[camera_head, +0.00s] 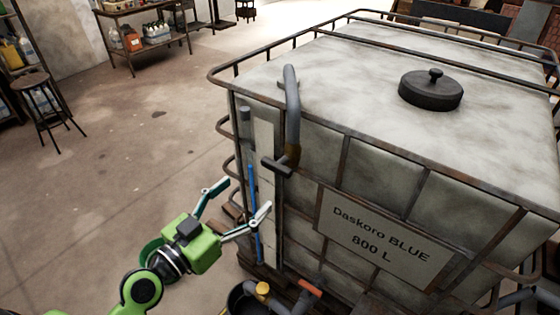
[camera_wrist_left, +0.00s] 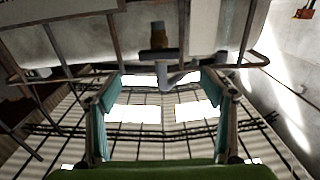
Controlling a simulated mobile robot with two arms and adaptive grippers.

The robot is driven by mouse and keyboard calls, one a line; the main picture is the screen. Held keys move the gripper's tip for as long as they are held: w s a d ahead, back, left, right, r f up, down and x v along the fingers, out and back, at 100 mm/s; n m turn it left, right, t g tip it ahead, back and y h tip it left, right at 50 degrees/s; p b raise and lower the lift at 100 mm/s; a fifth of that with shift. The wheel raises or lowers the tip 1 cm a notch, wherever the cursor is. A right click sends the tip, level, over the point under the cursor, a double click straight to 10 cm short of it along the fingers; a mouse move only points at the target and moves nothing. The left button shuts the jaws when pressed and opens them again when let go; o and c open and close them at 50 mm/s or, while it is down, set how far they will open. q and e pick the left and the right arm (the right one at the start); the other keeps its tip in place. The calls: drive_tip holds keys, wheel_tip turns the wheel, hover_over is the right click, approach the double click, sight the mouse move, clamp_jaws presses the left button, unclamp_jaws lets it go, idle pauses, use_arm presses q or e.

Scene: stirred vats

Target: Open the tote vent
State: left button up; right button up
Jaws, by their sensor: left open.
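The large pale tote (camera_head: 390,115) stands in a rusty cage and bears a sign reading "Daskoro BLUE 800 L" (camera_head: 375,232). A round black lid with a knob (camera_head: 430,90) sits on its top. A grey bent pipe (camera_head: 292,105) runs down its near left corner to a brass fitting with a dark T-shaped handle (camera_head: 277,166). I cannot tell which part is the vent. My left gripper (camera_head: 243,198) is open and empty, below and left of that handle. In the left wrist view the pipe and brass fitting (camera_wrist_left: 158,40) show beyond the open fingers (camera_wrist_left: 161,82).
Cage bars (camera_head: 343,160) surround the tote. A yellow knob (camera_head: 262,288) and an orange handle (camera_head: 310,288) show low in front. A stool (camera_head: 40,85) and a shelf with bottles (camera_head: 145,40) stand farther back.

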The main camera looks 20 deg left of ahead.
sight(274, 170)
use_arm(q)
drive_tip(key=p+x, duration=0.4)
drive_tip(key=x, duration=0.6)
drive_tip(key=shift+r, duration=0.15)
drive_tip(key=shift+w+d+p, duration=0.25)
drive_tip(key=shift+w+p, duration=0.1)
drive_tip(key=shift+w, duration=0.25)
drive_tip(key=shift+w+d, duration=0.15)
drive_tip(key=shift+w, duration=0.2)
drive_tip(key=shift+c, duration=0.4)
drive_tip(key=c, duration=1)
